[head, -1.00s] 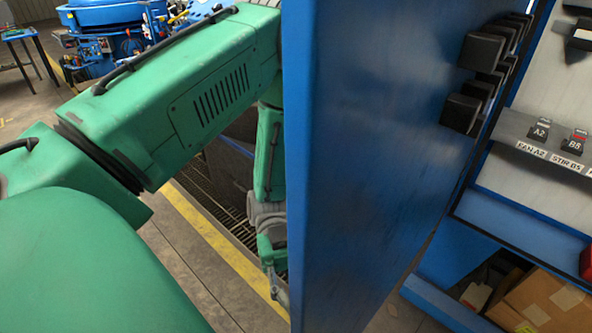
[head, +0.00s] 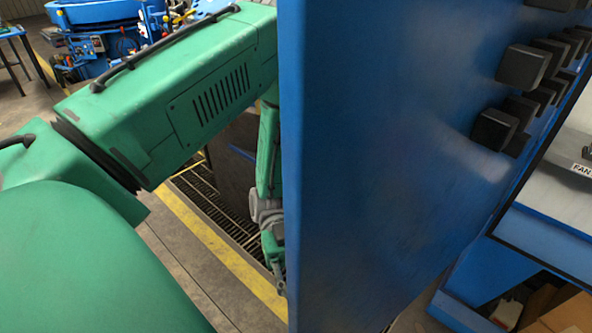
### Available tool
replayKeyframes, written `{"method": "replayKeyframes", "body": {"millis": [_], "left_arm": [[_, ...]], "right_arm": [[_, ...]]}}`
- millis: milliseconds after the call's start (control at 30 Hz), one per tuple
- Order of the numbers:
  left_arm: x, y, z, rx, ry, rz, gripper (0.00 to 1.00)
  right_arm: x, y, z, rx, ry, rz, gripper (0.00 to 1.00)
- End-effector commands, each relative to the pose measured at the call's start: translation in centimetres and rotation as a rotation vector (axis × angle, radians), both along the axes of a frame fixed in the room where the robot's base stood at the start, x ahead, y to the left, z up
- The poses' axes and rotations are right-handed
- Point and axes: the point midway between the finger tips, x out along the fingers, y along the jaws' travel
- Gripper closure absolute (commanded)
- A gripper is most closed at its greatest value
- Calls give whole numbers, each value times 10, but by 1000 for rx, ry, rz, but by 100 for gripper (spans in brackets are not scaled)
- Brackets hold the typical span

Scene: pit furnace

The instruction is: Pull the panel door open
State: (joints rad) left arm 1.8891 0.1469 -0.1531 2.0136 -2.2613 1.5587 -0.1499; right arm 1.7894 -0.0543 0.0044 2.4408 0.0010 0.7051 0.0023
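The blue panel door (head: 390,170) stands open and fills the middle of the head view, its near edge upright. Several black blocks (head: 524,66) are on its right-hand face. My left arm comes in from the left and bends down behind the door's edge. My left gripper (head: 279,280) hangs just left of that edge, partly hidden by the door, and its fingers are too small and covered to read. I cannot tell whether it touches the door. My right gripper is out of view.
The cabinet's blue frame (head: 545,240) and pale inner panel are at the right, with a cardboard box (head: 570,318) low inside. A floor grating (head: 205,190) with a yellow line (head: 215,245) lies left of the door. Blue machinery (head: 105,40) and a table (head: 15,45) stand far back.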

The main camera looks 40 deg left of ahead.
Motion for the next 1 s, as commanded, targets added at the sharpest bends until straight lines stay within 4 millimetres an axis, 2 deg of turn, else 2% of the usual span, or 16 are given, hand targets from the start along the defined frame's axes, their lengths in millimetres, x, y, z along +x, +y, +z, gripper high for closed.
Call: {"method": "replayKeyframes", "body": {"millis": [267,300,367,400,767,867,1000], "left_arm": [[5,6,1,-11,-6,12,100],[5,6,1,-13,-7,12,98],[5,7,1,-14,-6,11,77],[5,7,1,-13,-5,10,69],[2,9,0,-10,-5,7,69],[8,19,-1,-10,-5,6,69],[22,44,-2,-10,-6,8,69]], "right_arm": [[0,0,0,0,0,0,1],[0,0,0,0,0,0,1],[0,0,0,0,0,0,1],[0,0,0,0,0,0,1],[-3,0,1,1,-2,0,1],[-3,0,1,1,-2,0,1],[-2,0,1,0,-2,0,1]]}}
